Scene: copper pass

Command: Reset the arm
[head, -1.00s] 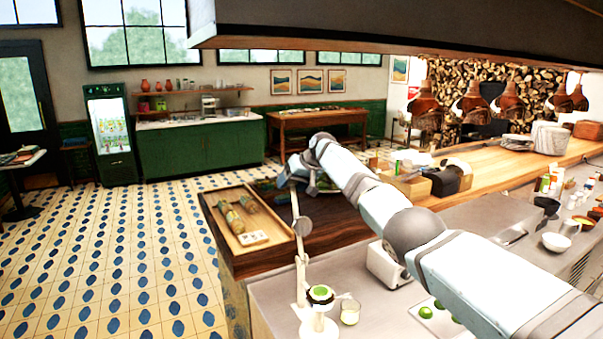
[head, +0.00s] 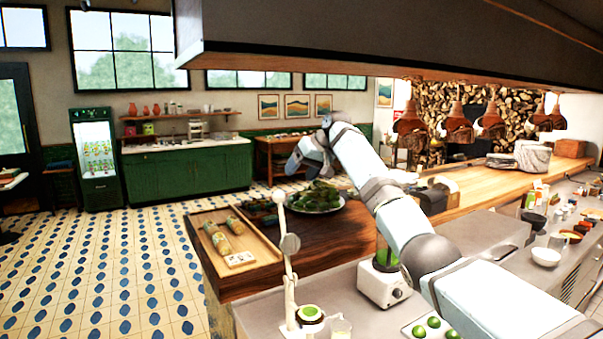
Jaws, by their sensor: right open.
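My right arm (head: 398,215) reaches in from the lower right, up and across the counter, and bends at its far end. My right gripper (head: 292,170) is at that end, pointing down and left, above and behind the plate of dark green leaves (head: 318,196). It is open, and I see nothing between its fingers, though they are small and partly hidden at this distance. My left arm and gripper are out of view.
A wooden tray with wrapped rolls (head: 264,252) lies on the dark wood counter. A white juicer press (head: 287,270), a blender base (head: 384,285) and limes (head: 433,322) stand nearer. Heat lamps (head: 456,130) hang at right. A hood (head: 380,40) spans the top.

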